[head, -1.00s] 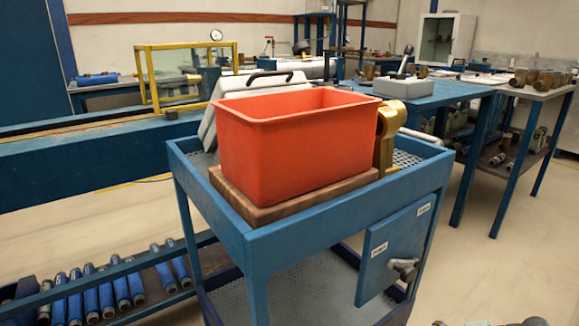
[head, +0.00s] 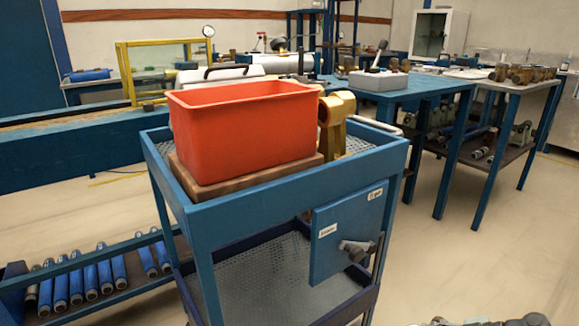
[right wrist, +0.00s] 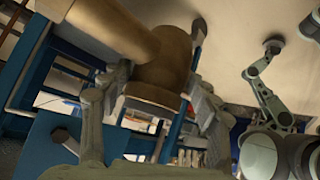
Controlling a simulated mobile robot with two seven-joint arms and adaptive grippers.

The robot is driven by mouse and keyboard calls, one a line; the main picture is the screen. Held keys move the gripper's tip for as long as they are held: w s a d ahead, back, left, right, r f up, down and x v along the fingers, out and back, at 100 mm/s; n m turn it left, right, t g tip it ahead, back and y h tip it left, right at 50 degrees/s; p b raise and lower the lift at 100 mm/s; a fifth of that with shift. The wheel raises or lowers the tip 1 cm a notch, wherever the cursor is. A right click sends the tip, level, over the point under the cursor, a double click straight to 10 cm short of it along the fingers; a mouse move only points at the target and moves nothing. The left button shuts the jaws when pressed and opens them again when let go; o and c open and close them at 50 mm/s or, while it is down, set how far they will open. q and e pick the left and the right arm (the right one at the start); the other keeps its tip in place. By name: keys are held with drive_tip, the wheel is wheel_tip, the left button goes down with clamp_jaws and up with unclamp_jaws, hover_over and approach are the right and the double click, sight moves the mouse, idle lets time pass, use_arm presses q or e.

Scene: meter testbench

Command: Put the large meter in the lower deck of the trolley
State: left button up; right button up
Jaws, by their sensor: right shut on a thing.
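The blue trolley (head: 270,213) stands in the middle of the head view. Its lower deck (head: 270,272) is a grey mesh tray, and the part that shows is bare. In the right wrist view my right gripper (right wrist: 152,95) is shut on a large brown-bronze meter (right wrist: 163,70), with a finger on each side of its body. The meter's thick pipe end points to the upper left. My left gripper is not identifiable in either view.
The upper deck holds a red bin (head: 245,130) on a wooden board (head: 200,187), with a gold-coloured fitting (head: 333,122) behind it. A blue panel with a handle (head: 345,235) covers part of the trolley's front right. A rack of blue cylinders (head: 90,282) stands left.

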drive_tip(key=shift+d+r, duration=0.25)
drive_tip(key=shift+r, duration=0.05)
drive_tip(key=r, duration=0.2)
drive_tip(key=w+a+r, duration=0.1)
drive_tip(key=r, duration=0.2)
drive_tip(key=w+a+r, duration=0.1)
drive_tip(key=r, duration=0.2)
drive_tip(key=shift+a, duration=0.2)
use_arm(q)
wheel_tip(320, 180, down, 6)
drive_tip(key=p, duration=0.2)
drive_tip(key=shift+w+d+f+g+p, duration=0.2)
drive_tip(key=shift+w+d+g+p, duration=0.1)
drive_tip(key=shift+d+p, duration=0.1)
use_arm(e)
drive_tip(key=s+a+r, duration=0.2)
drive_tip(key=a+r, duration=0.1)
drive_tip(key=r, duration=0.4)
drive_tip(key=s+a+r+m, duration=0.1)
drive_tip(key=a+r, duration=0.3)
drive_tip(key=r, duration=0.3)
drive_tip(key=s+a+r+t+h, duration=0.1)
drive_tip(key=s+a+r, duration=0.1)
drive_tip(key=r, duration=0.5)
drive_tip(key=shift+s+a+m, duration=0.3)
drive_tip(key=shift+s+a, duration=0.05)
drive_tip(key=shift+a, duration=0.3)
